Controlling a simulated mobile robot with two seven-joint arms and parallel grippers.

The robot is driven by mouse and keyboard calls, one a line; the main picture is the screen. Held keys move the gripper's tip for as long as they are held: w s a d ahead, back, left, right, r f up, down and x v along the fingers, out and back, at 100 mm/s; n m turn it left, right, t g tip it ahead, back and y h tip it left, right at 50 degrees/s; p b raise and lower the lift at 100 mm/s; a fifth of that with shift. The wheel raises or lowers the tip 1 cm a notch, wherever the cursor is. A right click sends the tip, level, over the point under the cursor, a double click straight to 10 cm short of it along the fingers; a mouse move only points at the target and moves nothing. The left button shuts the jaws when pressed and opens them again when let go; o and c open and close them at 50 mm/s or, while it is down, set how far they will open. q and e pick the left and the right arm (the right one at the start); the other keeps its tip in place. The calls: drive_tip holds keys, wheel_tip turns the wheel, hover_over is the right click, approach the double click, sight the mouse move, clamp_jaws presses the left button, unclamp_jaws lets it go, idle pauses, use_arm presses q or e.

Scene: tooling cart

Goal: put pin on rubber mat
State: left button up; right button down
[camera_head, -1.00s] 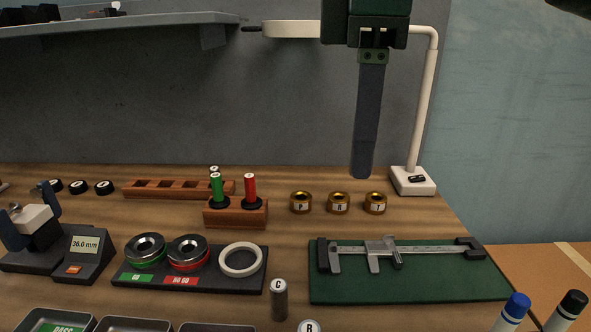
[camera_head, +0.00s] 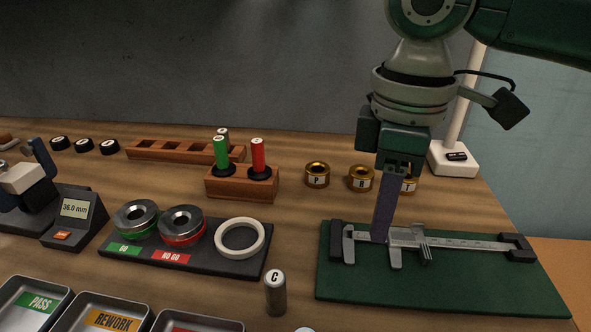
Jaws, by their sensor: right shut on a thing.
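A grey metal pin (camera_head: 275,293) with a white top marked C stands upright on the wooden bench, left of the green mat. The top of another pin (camera_head: 305,330) just shows at the bottom edge. The green mat (camera_head: 345,283) lies at the right, with a steel caliper (camera_head: 465,243) along its far half. My right gripper (camera_head: 383,238) points down over the mat, its tips at the caliper's beam between the fixed jaw and the slider. It looks shut on the caliper; the fingers hide the contact. My left gripper is out of view.
A green and a red handled gauge stand in a wooden block (camera_head: 225,184). Brass rings (camera_head: 317,175) stand behind the mat. A dark tray (camera_head: 225,265) holds metal rings and a white ring. Sorting bins (camera_head: 55,320) are at the front left. The mat's front strip is clear.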

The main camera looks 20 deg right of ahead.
wheel_tip(320, 180, down, 4)
drive_tip(key=shift+r+b, duration=0.1)
drive_tip(key=shift+b, duration=0.25)
drive_tip(key=c, duration=0.8)
unclamp_jaws()
drive_tip(key=shift+f, duration=0.2)
drive_tip(key=shift+o, duration=0.2)
wheel_tip(320, 180, up, 12)
drive_tip(key=shift+r+p, duration=0.2)
drive_tip(key=shift+p, duration=0.85)
